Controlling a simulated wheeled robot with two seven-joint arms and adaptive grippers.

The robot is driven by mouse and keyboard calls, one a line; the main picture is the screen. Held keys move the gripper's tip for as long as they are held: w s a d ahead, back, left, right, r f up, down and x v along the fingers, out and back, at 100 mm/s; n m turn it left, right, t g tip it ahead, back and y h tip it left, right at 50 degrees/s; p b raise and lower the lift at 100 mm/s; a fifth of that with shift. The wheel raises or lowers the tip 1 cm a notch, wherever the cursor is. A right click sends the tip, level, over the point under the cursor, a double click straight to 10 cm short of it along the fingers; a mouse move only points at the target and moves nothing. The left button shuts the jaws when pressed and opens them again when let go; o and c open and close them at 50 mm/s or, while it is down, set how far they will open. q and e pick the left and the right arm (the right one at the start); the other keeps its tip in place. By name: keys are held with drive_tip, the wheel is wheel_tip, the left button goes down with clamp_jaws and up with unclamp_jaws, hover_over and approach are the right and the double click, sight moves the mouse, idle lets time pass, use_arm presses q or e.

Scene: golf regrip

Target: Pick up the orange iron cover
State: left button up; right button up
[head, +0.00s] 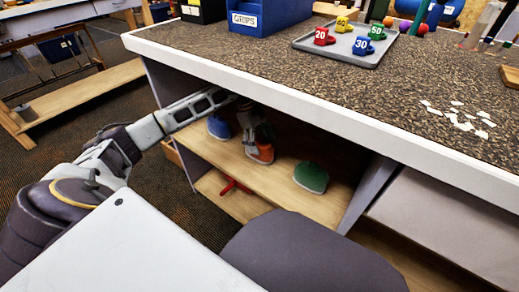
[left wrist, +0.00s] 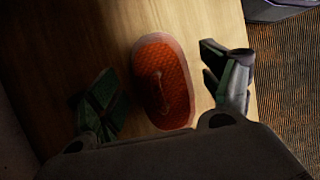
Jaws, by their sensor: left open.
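The orange iron cover (head: 262,153) rests on the wooden shelf under the workbench, between a blue cover (head: 219,127) and a green cover (head: 311,177). My left gripper (head: 258,140) reaches in under the bench top and is just over the orange cover, partly hiding it. In the left wrist view the orange cover (left wrist: 163,82) lies between the two spread fingers of the left gripper (left wrist: 167,90), with a gap on each side. The left gripper is open and empty. My right gripper is not in view.
The bench top edge (head: 330,110) overhangs the shelf (head: 245,165) closely above my left arm. A red object (head: 235,186) lies on the lower shelf. On the bench top stand a blue grips bin (head: 265,14) and a grey tray (head: 302,42) with numbered pieces.

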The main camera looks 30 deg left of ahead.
use_arm(q)
drive_tip(key=shift+b+x, duration=0.35)
drive_tip(key=shift+x, duration=0.75)
drive_tip(key=shift+a, duration=0.1)
drive_tip(key=c, duration=0.9)
